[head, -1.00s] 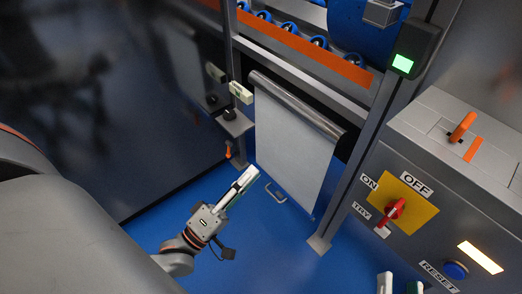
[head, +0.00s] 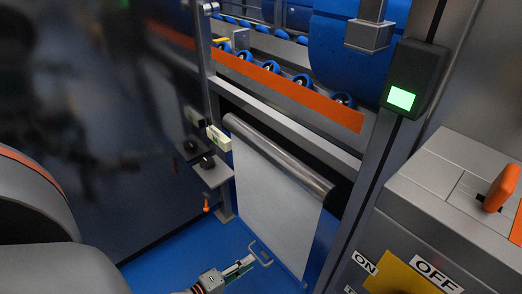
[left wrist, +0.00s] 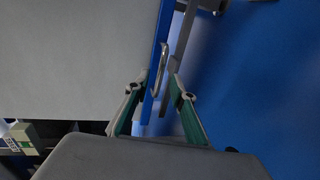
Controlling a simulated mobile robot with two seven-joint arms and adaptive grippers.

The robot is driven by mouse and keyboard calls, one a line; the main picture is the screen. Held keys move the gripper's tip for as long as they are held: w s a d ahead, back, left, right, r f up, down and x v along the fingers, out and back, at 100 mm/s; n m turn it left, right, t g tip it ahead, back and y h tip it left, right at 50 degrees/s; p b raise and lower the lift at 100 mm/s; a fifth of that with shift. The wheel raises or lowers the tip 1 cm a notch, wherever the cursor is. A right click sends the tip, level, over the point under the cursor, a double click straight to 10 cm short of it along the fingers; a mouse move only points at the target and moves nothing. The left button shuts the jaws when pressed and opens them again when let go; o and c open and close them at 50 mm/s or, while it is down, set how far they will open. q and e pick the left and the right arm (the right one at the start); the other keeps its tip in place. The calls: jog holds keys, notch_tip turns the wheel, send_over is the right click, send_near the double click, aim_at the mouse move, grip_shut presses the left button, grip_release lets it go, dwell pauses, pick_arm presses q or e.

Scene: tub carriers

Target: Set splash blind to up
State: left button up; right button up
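The splash blind (head: 278,200) is a pale grey sheet hanging down from a metal roller (head: 275,155), so it is lowered. Its small metal handle (head: 260,253) is at the bottom edge. My left gripper (head: 248,264) is right by the handle at the lower edge of the head view. In the left wrist view, the left gripper (left wrist: 155,85) is open, its green-padded fingers apart. The handle (left wrist: 161,62) and blind edge show between and beyond the fingertips, and I cannot tell whether they touch. My right gripper is not in view.
A grey control box (head: 440,200) with an orange lever (head: 502,187) stands at the right. A small bracket with a black knob (head: 207,162) sticks out left of the blind. Blue floor (head: 180,260) is open below left. A frame post (head: 385,150) stands right of the blind.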

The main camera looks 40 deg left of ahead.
aim_at(257, 256)
pick_arm(q)
jog(key=shift+b+x, duration=0.65)
jog(key=shift+x, duration=2)
grip_shut()
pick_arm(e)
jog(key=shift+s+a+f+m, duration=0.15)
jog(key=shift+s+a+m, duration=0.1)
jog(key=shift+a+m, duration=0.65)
